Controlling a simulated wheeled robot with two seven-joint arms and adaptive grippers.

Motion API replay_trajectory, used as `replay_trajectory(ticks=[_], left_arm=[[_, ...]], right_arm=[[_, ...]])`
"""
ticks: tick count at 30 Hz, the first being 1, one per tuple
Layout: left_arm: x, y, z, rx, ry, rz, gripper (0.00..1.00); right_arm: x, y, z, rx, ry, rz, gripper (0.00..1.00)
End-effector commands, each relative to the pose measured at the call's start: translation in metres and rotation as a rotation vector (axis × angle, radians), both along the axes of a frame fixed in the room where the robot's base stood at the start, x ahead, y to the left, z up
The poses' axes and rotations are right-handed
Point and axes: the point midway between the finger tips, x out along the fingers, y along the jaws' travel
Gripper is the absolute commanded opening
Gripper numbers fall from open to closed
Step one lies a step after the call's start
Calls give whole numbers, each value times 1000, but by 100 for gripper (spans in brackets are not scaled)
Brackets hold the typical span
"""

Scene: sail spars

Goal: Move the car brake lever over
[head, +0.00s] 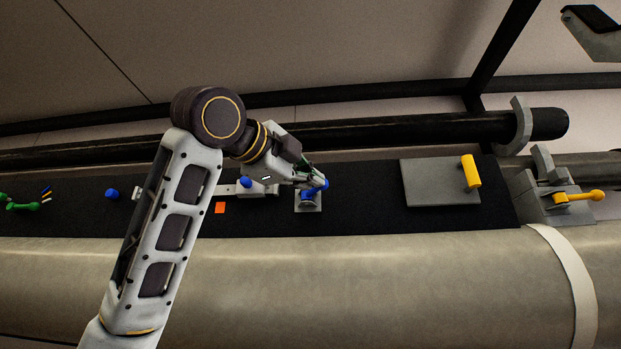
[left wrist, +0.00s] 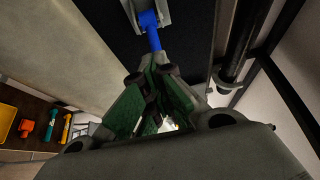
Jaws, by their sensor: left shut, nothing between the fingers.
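A blue lever (head: 312,190) stands on a small grey plate (head: 308,207) on the black strip in the head view; I take it for the car brake lever. The blue lever (left wrist: 151,34) and its grey mount (left wrist: 166,10) also show at the top of the left wrist view. My left gripper (head: 304,176) is at the lever's upper end, and its shut fingertips (left wrist: 155,62) are right beside the lever's near end. Nothing is between the fingers. I cannot tell whether they touch the lever.
To the right are a grey plate (head: 430,182) with a yellow upright handle (head: 470,172) and a yellow lever (head: 580,196) on a grey mount. An orange square (head: 220,208) and a blue knob (head: 112,193) lie left.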

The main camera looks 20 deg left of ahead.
Motion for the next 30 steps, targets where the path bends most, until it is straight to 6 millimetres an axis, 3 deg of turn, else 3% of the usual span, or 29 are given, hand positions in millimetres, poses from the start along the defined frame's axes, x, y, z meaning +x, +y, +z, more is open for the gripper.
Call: replay_trajectory(ticks=[30], left_arm=[[-15, 16, 0, 1, -1, -3, 0]], right_arm=[[0, 4, -2, 4, 0, -1, 40]])
